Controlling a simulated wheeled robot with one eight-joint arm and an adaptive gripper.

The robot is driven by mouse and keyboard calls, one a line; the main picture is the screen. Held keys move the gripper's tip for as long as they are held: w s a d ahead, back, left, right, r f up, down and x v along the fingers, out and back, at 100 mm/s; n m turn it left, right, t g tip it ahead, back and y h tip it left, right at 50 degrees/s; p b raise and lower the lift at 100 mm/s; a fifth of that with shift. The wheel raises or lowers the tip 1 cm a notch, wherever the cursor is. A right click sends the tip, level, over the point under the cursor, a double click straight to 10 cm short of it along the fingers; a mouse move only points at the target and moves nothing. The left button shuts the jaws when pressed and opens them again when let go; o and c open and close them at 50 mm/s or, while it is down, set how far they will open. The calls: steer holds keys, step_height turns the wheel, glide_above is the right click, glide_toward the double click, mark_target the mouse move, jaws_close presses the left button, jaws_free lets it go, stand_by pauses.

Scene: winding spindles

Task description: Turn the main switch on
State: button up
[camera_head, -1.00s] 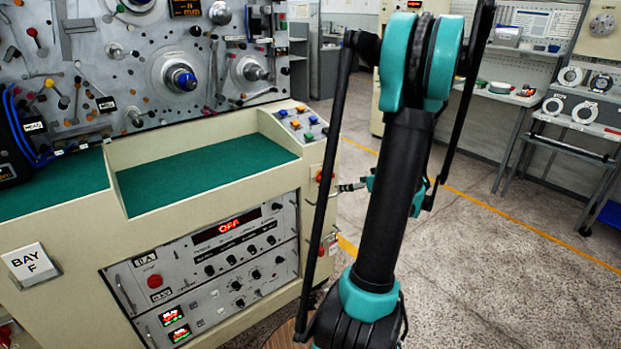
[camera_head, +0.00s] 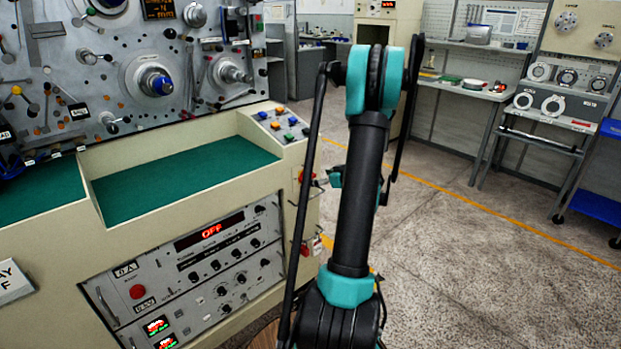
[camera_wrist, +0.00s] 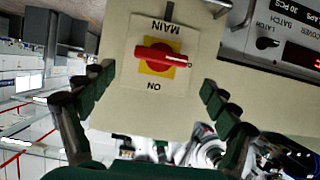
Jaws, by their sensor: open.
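The main switch shows in the wrist view as a red handle (camera_wrist: 160,57) on a yellow square, set in a pale plate (camera_wrist: 125,72). Its lettering "MAIN" and "ON" appears upside down. The handle lies crosswise, a white mark at its right end, not pointing at "ON". My gripper (camera_wrist: 157,82) is open, its dark green fingers apart at either side of the plate. The handle appears between the fingers in the picture; I see no contact and cannot judge the depth gap. In the head view my arm's end is mostly hidden around the machine's right side.
The machine's front display (camera_head: 212,231) reads "OFF" in red. A control panel (camera_head: 284,125) with coloured buttons tops the machine's right corner. A red part (camera_head: 305,174) sits below it. The floor (camera_head: 450,260) to the right is open; a bench (camera_head: 460,88) stands behind.

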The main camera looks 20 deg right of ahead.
mark_target(309, 177)
steer(key=shift+x, duration=2.65)
steer(key=shift+c, duration=0.5)
steer(key=c, duration=1.1)
steer(key=shift+o, duration=0.2)
